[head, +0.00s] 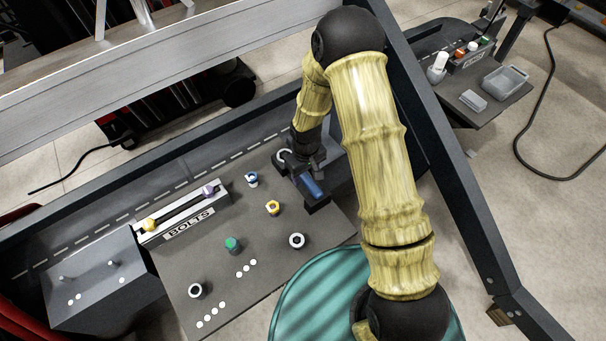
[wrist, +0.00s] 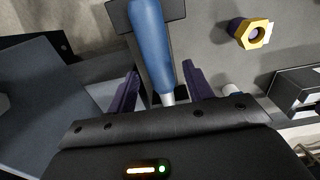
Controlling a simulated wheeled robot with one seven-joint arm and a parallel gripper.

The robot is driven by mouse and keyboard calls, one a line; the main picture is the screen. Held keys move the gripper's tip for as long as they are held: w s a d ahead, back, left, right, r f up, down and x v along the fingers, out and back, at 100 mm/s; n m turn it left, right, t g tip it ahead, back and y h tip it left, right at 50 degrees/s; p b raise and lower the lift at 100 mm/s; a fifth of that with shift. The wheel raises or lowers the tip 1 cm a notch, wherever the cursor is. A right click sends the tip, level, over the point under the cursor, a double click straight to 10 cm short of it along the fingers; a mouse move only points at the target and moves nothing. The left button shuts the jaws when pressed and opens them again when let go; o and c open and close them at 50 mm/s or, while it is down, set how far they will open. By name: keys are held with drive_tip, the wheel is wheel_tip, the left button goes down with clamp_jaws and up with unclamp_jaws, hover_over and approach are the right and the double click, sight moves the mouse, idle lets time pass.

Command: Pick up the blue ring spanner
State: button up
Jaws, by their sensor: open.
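The blue ring spanner (head: 311,185) lies at the right part of the grey work board, its blue handle end over a dark block (head: 319,206). A pale ring (head: 284,156) shows beside my gripper; I cannot tell for sure that it is the spanner's ring end. In the wrist view the blue handle (wrist: 152,45) runs down to a short metal shank between my fingers. My gripper (wrist: 162,78) is open, one finger on each side of the spanner, with gaps visible. In the head view my gripper (head: 303,166) is partly hidden by my arm.
A blue-and-white piece (head: 251,179), a dark-centred white ring (head: 296,240) and a green piece (head: 232,244) stand nearby. A BOLTS rack (head: 181,214) is further left.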

sight(305, 176)
drive_tip(key=shift+f, duration=0.65)
clamp_jaws()
drive_tip(key=shift+r, duration=0.1)
wheel_tip(305, 176, up, 10)
drive_tip(key=shift+b, duration=0.35)
idle(0.5)
